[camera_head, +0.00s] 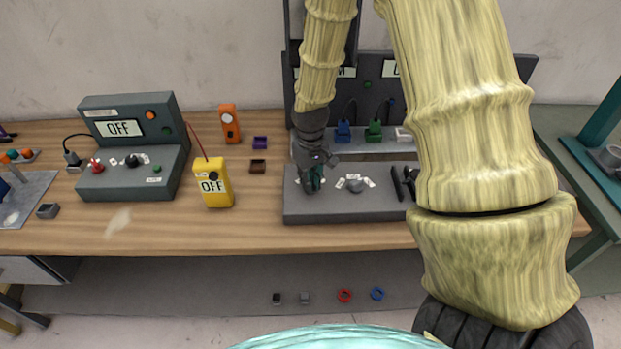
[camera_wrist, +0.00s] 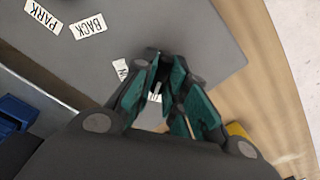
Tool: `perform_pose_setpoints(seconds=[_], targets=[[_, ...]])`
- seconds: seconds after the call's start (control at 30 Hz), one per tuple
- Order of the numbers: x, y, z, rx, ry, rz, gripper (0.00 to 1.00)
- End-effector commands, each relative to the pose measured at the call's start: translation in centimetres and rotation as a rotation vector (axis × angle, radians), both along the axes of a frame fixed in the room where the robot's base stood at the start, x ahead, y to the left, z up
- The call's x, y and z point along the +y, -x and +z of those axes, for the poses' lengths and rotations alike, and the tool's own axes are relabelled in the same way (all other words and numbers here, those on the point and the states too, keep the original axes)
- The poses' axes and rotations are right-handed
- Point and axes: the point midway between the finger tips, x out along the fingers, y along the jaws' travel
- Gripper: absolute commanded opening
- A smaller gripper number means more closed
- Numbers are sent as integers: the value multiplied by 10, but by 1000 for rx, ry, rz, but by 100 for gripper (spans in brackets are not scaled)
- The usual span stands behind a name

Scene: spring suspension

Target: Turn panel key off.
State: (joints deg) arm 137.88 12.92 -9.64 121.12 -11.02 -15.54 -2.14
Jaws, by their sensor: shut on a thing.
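The grey control panel (camera_head: 345,213) stands on the bench, and its top also shows in the wrist view (camera_wrist: 165,25). My gripper (camera_head: 313,186) is at the left end of this panel, pointing down at its top. In the wrist view the teal-padded fingertips (camera_wrist: 160,62) come together over the panel. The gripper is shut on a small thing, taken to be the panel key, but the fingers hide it. Small white labels lie around the fingertips, mostly covered. I cannot read the key's position.
A grey knob (camera_head: 355,186) with white labels is right of my gripper. My arm covers the panel's right side.

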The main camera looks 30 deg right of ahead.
Motion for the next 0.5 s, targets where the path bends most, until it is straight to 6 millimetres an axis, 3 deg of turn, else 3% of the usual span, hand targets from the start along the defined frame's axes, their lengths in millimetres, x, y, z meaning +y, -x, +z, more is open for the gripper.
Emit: perform_pose_setpoints(seconds=[0.5], targets=[[0, -1, 1, -2, 1, 44, 0]])
